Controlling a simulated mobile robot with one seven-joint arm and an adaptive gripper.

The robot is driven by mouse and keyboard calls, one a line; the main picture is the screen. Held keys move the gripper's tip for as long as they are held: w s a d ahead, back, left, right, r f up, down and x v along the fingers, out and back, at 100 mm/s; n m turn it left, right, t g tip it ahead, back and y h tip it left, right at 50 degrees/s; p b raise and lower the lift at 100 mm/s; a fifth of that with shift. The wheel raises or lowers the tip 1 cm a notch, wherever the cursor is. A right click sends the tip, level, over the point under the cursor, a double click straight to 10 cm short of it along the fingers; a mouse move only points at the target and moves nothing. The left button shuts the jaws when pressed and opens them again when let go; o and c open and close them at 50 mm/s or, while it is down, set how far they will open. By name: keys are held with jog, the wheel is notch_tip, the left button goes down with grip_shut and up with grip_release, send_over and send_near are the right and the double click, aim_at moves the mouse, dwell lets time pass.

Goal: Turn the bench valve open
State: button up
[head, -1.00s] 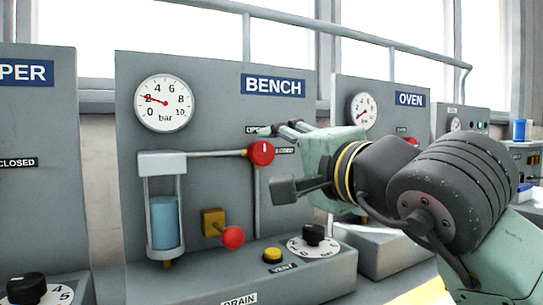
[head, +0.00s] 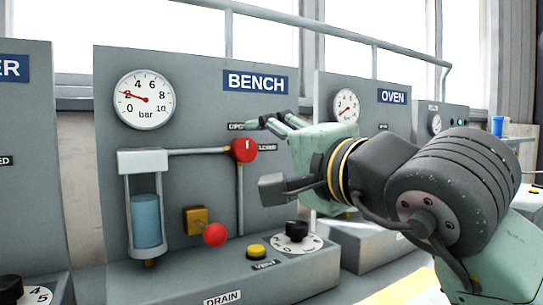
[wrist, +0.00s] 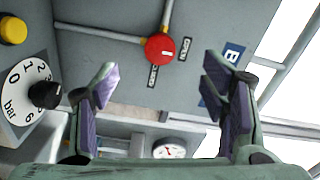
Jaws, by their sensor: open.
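The bench valve (head: 244,150) is a round red knob with a short white mark, on a pipe of the grey BENCH panel (head: 200,85). In the head view the mark stands nearly upright, with an OPEN label at upper left and a CLOSED label, partly hidden, at right. My gripper (head: 262,156) is open and empty, just right of the knob, one finger above its level and one below. In the wrist view the knob (wrist: 159,48) lies beyond and between the spread fingers (wrist: 160,78), apparently apart from them.
Below the valve are a red ball-ended lever (head: 215,234), a yellow VENT button (head: 256,251) and a black dial knob (head: 296,230). A blue-filled cylinder (head: 146,220) and gauge (head: 144,99) are at left. The OVEN panel (head: 385,125) stands behind my arm.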

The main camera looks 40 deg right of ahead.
jog(key=v, duration=0.4)
jog(key=shift+d+f, duration=0.1)
jog(key=shift+s, duration=0.1)
